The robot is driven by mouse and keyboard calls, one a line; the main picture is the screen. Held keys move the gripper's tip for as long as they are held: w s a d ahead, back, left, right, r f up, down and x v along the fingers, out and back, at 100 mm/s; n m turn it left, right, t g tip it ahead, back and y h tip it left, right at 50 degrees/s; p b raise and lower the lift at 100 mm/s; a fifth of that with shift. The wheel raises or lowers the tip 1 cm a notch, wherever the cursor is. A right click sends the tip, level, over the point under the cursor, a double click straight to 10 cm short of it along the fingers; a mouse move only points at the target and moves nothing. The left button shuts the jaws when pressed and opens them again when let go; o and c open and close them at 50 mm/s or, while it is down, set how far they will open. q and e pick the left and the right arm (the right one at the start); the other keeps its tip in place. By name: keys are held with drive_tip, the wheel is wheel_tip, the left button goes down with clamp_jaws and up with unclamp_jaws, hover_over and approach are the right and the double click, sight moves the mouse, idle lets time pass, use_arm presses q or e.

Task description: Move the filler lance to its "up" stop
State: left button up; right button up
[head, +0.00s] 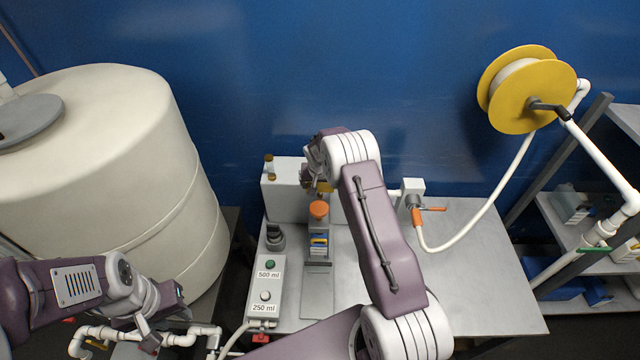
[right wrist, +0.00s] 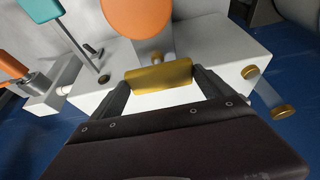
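The filler lance shows its gold handle bar (right wrist: 160,76) in the right wrist view, in front of the white filler box (right wrist: 232,58). A bit of gold (head: 324,187) shows at my right gripper in the head view. My right gripper (right wrist: 161,80) has a finger at each end of the bar and appears closed on it. A round orange knob (head: 319,209) stands just in front; it fills the top of the wrist view (right wrist: 138,14). The lance's lower part is hidden. My left gripper (head: 148,338) is low at the left, its fingers unclear.
A button box (head: 264,290) marked 500 ml and 250 ml lies on the grey bench (head: 480,270). A valve with an orange lever (head: 432,209) and hose stands right of my right arm. A big cream tank (head: 110,170) fills the left. A yellow reel (head: 520,90) hangs at right.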

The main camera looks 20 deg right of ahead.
drive_tip(key=shift+c, duration=1.1)
wheel_tip(320, 180, up, 5)
drive_tip(key=shift+w+f+p, duration=0.1)
drive_tip(key=shift+f+p, duration=0.05)
drive_tip(key=shift+p, duration=0.5)
drive_tip(key=shift+f, duration=0.1)
drive_tip(key=o, duration=1.8)
drive_tip(key=shift+w, duration=0.1)
drive_tip(key=shift+s, duration=0.2)
